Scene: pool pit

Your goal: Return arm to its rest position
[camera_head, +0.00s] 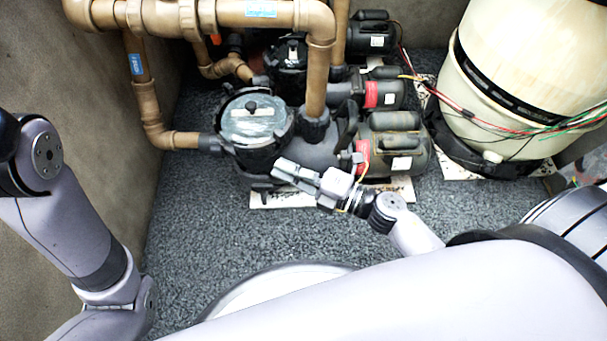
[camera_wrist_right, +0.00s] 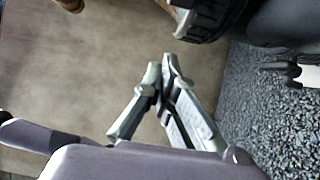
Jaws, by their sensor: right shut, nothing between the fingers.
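My right gripper (camera_head: 283,172) is in the head view, in front of the nearest pump's strainer pot (camera_head: 252,152). It points to the left and its fingers are together with nothing between them. In the right wrist view the fingertips (camera_wrist_right: 167,68) meet, with the tan wall behind them. My right arm comes in from the lower right. My left arm stands at the left edge of the head view, and its gripper is out of view.
Brown pipes (camera_head: 316,80) run above the pumps. Black pump motors (camera_head: 398,150) stand right of the gripper. A cream tank (camera_head: 530,70) with loose wires (camera_head: 500,122) is at the right. A wall (camera_head: 70,100) rises at the left. Gravel (camera_head: 190,240) is open left of the gripper.

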